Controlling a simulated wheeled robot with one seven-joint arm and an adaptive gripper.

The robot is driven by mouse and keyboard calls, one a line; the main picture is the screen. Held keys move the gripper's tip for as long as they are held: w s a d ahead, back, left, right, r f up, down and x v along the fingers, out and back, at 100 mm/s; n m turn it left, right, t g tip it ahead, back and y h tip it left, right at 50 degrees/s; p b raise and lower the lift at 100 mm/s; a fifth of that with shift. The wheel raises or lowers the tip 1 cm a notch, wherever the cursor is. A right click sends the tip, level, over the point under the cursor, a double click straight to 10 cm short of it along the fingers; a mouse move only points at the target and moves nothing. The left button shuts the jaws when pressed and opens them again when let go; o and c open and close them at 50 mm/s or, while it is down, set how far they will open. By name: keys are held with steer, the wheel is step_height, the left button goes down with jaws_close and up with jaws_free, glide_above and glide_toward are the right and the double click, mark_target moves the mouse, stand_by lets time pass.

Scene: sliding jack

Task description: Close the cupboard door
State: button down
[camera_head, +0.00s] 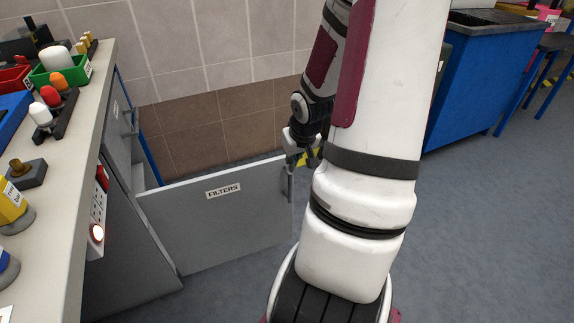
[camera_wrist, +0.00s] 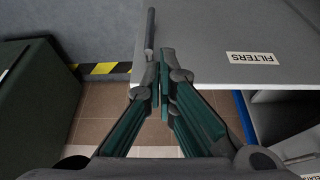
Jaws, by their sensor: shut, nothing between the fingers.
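The grey cupboard door (camera_head: 215,235), labelled FILTERS, stands wide open from the cupboard (camera_head: 125,240) under the worktop. Its bar handle (camera_head: 290,184) is near the free edge. My gripper (camera_head: 306,160) is at that edge, by the upper end of the handle, partly hidden by my arm. In the wrist view the door (camera_wrist: 205,35) fills the upper right, and my gripper's fingers (camera_wrist: 160,75) are shut and empty beside the handle (camera_wrist: 150,32). I cannot tell whether they touch it. The cupboard's open inside (camera_wrist: 285,115) shows at right.
A tiled wall (camera_head: 200,45) stands behind the door. A blue bench (camera_head: 465,85) is at right. Grey floor (camera_head: 480,230) is clear on the right.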

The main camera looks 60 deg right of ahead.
mark_target(283, 166)
steer(key=shift+w+d+f+b, duration=0.65)
steer(key=shift+w+f+b, duration=0.4)
steer(key=shift+f, duration=0.25)
steer(key=shift+w+d+f+b, duration=0.7)
steer(key=shift+w+f+b, duration=0.25)
steer(key=shift+f+b, duration=0.3)
steer(key=shift+w+d+f+b, duration=0.65)
steer(key=shift+w+f+b, duration=0.35)
steer(key=shift+f, duration=0.35)
